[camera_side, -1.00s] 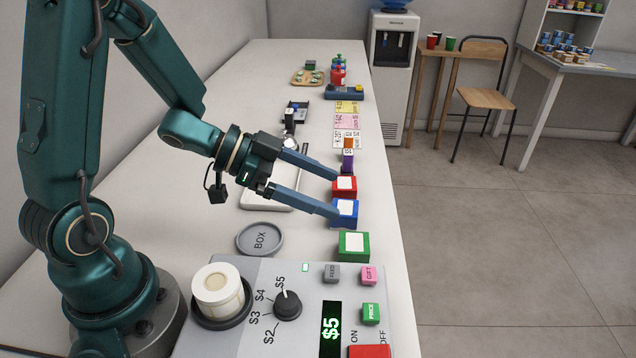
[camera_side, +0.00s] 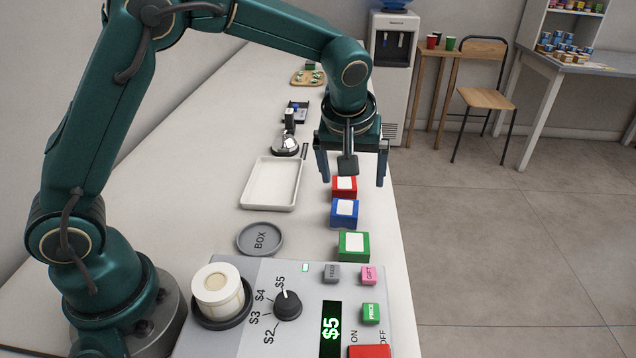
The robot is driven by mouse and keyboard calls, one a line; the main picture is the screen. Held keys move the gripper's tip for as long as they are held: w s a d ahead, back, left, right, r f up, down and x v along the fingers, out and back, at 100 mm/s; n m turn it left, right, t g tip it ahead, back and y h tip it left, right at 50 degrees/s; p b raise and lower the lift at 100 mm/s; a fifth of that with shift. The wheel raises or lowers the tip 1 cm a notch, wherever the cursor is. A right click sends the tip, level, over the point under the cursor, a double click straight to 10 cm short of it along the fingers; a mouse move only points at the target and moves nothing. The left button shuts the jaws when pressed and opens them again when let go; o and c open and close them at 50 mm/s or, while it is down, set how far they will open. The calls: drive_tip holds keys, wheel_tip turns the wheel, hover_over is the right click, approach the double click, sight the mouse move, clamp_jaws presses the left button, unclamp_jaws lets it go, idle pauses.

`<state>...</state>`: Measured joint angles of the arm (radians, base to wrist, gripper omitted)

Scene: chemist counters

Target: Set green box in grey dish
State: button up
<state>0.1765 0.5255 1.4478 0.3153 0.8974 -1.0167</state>
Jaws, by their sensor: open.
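The green box (camera_side: 354,246) with a white top label sits on the counter, just behind the grey machine panel. The grey dish (camera_side: 244,239), round and marked BOX, lies to its left and is empty. My gripper (camera_side: 352,178) points down above the row of boxes, farther back than the green box. Its two fingers are spread wide with nothing between them that I can see held. The red box shows below and between the fingers.
A blue box (camera_side: 344,213) and a red box (camera_side: 344,187) stand in line behind the green box. A white tray (camera_side: 246,196) lies to the left. The panel (camera_side: 255,335) with a knob, buttons and a $5 display fills the front. The counter's right edge is close to the boxes.

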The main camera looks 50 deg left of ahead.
drive_tip(key=s+d+g, duration=0.1)
drive_tip(key=d, duration=0.1)
drive_tip(key=s+d+r+g, duration=0.1)
drive_tip(key=s+d, duration=0.1)
drive_tip(key=s+d+n+h, duration=0.1)
drive_tip(key=s+d, duration=0.1)
drive_tip(key=shift+d+r+g, duration=0.15)
drive_tip(key=shift+g, duration=0.25)
hover_over(355, 242)
drive_tip(key=f, duration=0.4)
drive_tip(key=shift+s+d+f, duration=0.1)
drive_tip(key=shift+s+d, duration=0.1)
drive_tip(key=shift+s, duration=0.1)
drive_tip(key=shift+w+a+f, duration=0.15)
drive_tip(key=shift+f, duration=1.35)
drive_tip(key=shift+w+a+f, duration=0.15)
drive_tip(key=shift+f, duration=1.35)
clamp_jaws()
drive_tip(key=shift+r, duration=0.15)
